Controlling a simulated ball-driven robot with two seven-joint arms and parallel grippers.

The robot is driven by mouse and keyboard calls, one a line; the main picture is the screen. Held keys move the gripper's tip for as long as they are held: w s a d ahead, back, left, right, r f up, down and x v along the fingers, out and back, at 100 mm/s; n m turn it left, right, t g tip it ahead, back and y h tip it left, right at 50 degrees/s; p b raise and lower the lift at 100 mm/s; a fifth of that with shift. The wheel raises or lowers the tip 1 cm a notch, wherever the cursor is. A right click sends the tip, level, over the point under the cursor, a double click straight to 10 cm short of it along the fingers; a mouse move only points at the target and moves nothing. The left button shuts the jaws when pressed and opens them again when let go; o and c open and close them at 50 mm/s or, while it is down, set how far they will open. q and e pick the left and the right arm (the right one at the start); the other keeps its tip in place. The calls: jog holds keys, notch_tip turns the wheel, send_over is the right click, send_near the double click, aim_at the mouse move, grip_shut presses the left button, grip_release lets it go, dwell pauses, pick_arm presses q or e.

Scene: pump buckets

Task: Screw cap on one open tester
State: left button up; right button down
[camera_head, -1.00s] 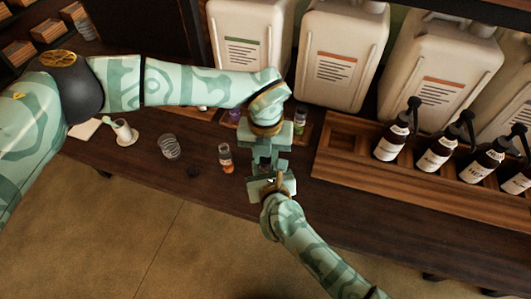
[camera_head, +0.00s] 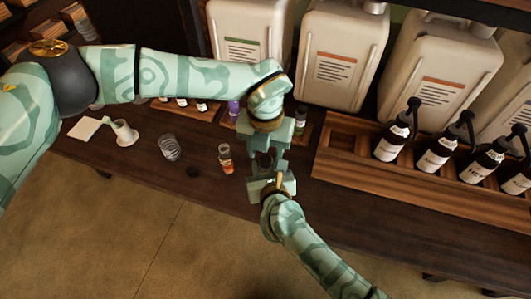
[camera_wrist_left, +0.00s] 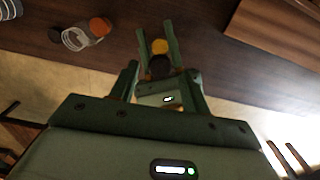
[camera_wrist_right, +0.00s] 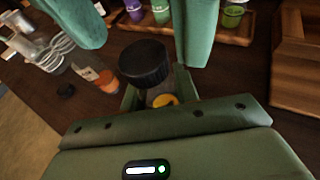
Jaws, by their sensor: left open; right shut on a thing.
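My right gripper (camera_head: 271,181) is low over the front of the dark table. A black cap (camera_wrist_right: 143,62) and a small yellow patch (camera_wrist_right: 165,100) show at its fingers; the thing gripped is mostly hidden, and I cannot tell whether the cap is seated on it. My left gripper (camera_head: 266,155) is open just above, its fingers apart around the cap (camera_wrist_left: 158,65); the yellow patch (camera_wrist_left: 160,46) shows beside the cap. A clear tester with orange contents (camera_head: 226,158) stands to the left on the table. A loose black cap (camera_head: 193,172) lies left of it.
Large white jugs (camera_head: 345,57) line the back. Black pump bottles (camera_head: 436,150) stand in a wooden tray (camera_head: 405,190) at the right. A small rack with coloured vials (camera_head: 300,121) is behind my grippers.

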pick_arm(q)
jog(key=shift+r, duration=1.35)
jog(key=shift+c, duration=0.2)
jog(key=shift+w+d+r, duration=0.1)
jog(key=shift+d+r, duration=0.05)
jog(key=shift+r, duration=0.25)
jog(key=shift+r+n, duration=0.4)
jog(key=shift+n, duration=0.4)
jog(key=n, duration=0.2)
jog(key=r+n, duration=0.1)
jog(key=n, duration=0.1)
jog(key=shift+r+n, duration=0.2)
jog(key=shift+n, duration=0.2)
jog(key=n, duration=0.4)
jog(key=shift+r, duration=0.25)
jog(key=n, duration=0.2)
jog(key=shift+n, duration=0.3)
